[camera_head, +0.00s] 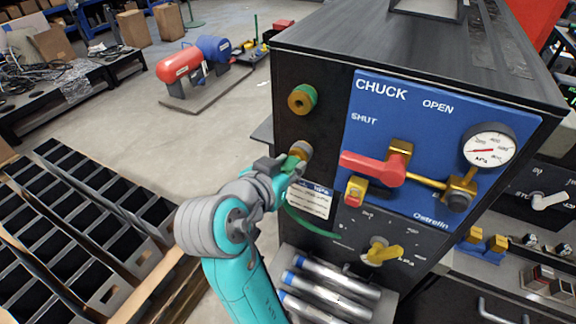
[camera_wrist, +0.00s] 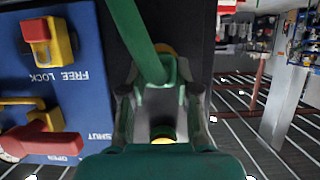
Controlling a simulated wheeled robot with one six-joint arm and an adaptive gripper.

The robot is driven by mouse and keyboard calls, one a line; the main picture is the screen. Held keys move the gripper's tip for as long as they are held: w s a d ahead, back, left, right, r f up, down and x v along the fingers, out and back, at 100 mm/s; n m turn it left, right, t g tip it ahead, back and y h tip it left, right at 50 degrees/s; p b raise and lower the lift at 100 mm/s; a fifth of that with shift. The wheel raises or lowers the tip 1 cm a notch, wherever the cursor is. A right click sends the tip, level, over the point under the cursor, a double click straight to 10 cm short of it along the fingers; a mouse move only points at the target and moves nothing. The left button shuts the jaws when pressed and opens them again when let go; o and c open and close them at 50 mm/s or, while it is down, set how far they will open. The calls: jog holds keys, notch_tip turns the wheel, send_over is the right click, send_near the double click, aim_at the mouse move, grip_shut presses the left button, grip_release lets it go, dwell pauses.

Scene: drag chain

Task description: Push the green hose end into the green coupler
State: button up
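The green coupler (camera_head: 304,98), a green ring with a brass centre, is on the dark machine face at upper left. A second, brass-coloured fitting (camera_head: 302,148) sits below it, partly hidden by my gripper (camera_head: 287,166). The green hose (camera_head: 312,228) hangs in a curve below my gripper. In the wrist view my gripper (camera_wrist: 160,100) has its fingers on both sides of the green hose end (camera_wrist: 164,70) and appears shut on it. The brass fitting (camera_wrist: 166,50) shows behind the hose end there. I cannot tell whether they touch.
A blue panel (camera_head: 365,125) with a red lever (camera_head: 372,168) and a gauge (camera_head: 489,148) is right of the fittings. Metal tubes (camera_head: 325,290) lie below. Black bins (camera_head: 90,200) stand at left. Open floor (camera_head: 130,110) lies behind them.

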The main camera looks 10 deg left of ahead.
grip_shut()
jog(key=shift+o, duration=0.7)
grip_release()
grip_shut()
jog(key=shift+s+a, duration=0.15)
jog(key=shift+s, duration=0.1)
jog(key=shift+s+a, duration=0.1)
jog(key=shift+s, duration=0.2)
jog(key=shift+s+a, duration=0.2)
jog(key=shift+s, duration=0.35)
jog(key=shift+s+a, duration=0.2)
jog(key=shift+s, duration=0.35)
jog(key=shift+s+a, duration=0.25)
jog(key=shift+s, duration=0.5)
jog(key=shift+s+a, duration=0.3)
jog(key=shift+s, duration=0.5)
jog(key=shift+s+a, duration=0.25)
jog(key=shift+s, duration=0.5)
